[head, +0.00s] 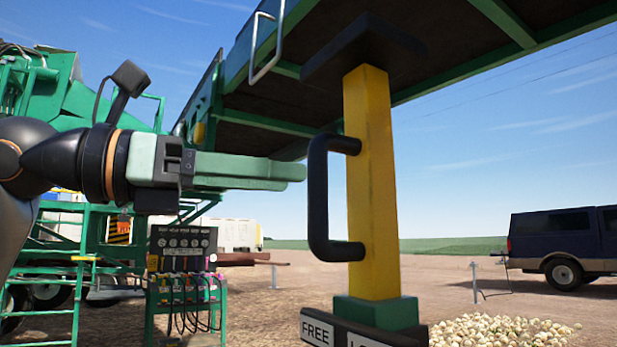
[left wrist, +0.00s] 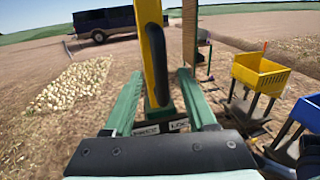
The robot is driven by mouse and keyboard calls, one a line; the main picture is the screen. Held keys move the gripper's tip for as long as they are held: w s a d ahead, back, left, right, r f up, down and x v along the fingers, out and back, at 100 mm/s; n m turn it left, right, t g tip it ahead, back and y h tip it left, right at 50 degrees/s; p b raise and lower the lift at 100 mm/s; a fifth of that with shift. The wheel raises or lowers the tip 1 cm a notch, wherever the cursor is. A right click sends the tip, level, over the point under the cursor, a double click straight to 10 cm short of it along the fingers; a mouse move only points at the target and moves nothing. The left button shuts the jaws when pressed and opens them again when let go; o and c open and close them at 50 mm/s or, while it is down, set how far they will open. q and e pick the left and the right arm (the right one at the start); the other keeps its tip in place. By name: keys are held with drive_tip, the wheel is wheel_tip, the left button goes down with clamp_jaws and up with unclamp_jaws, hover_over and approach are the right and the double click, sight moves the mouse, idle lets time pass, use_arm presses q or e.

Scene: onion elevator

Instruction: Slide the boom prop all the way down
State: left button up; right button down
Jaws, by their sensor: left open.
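The boom prop is a yellow post (head: 372,200) standing upright under the boom, with a black plate (head: 365,48) at its top and a green collar (head: 376,312) at its foot. A black D-shaped handle (head: 318,200) sticks out from its left side. My left gripper (head: 304,172) is open and empty, its fingertips just left of the handle's upright bar in the head view. In the left wrist view the black handle (left wrist: 158,62) and yellow post (left wrist: 149,20) show between and beyond the two green fingers. My right gripper is not in view.
A black FREE/LOCK label plate (head: 340,335) sits at the prop's foot. The green boom (head: 500,20) hangs overhead. A control panel (head: 183,250) stands at lower left, an onion pile (head: 500,330) at lower right. A yellow bin (left wrist: 262,74) stands right in the wrist view.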

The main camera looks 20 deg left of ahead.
use_arm(q)
drive_tip(key=v, duration=0.7)
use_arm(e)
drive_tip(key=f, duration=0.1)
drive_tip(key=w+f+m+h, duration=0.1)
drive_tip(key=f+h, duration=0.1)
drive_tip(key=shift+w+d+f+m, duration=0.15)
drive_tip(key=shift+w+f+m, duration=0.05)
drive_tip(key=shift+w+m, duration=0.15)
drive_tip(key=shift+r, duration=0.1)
